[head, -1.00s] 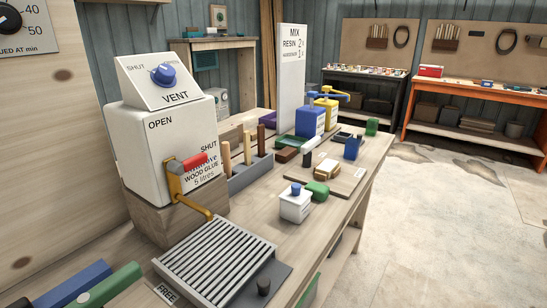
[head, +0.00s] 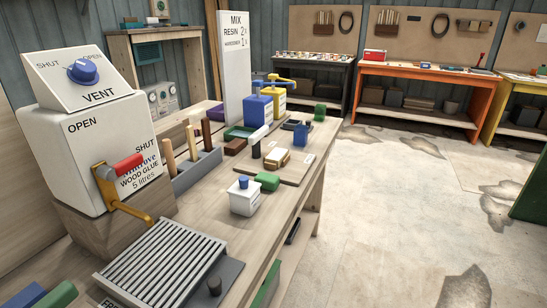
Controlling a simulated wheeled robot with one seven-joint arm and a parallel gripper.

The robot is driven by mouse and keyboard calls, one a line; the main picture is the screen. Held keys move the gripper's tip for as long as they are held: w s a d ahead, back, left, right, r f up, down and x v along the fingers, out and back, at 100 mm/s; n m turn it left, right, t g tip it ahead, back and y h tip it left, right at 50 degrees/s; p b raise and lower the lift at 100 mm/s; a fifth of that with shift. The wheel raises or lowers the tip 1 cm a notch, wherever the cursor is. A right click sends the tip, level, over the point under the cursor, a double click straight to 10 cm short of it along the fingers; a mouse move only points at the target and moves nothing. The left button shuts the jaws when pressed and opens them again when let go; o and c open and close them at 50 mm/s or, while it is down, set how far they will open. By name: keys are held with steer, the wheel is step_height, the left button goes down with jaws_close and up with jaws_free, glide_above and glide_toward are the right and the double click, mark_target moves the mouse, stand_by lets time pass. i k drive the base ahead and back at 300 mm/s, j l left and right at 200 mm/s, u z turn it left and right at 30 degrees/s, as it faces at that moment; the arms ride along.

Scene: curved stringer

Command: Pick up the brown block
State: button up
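A dark brown block (head: 235,147) lies on the workbench (head: 203,219), just in front of the green tray (head: 240,132) and right of the grey rack of wooden-handled tools (head: 196,168). A lighter, tan-brown block (head: 277,158) with a pale top lies on a thin board further right. The frames do not settle which of the two is the brown block. My gripper is not in view.
A white glue dispenser (head: 97,155) with a red-handled tap and a slatted grate (head: 160,262) fill the near left. A white pot (head: 244,196) and green block (head: 267,181) stand near the bench edge. Blue (head: 258,109) and yellow pump containers stand behind. The floor at right is open.

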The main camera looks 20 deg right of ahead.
mark_target(237, 145)
steer(key=i+l+u, duration=0.2)
steer(key=u, duration=0.25)
steer(key=i+l+u, duration=0.1)
steer(key=l+u, duration=0.2)
steer(key=u, duration=0.2)
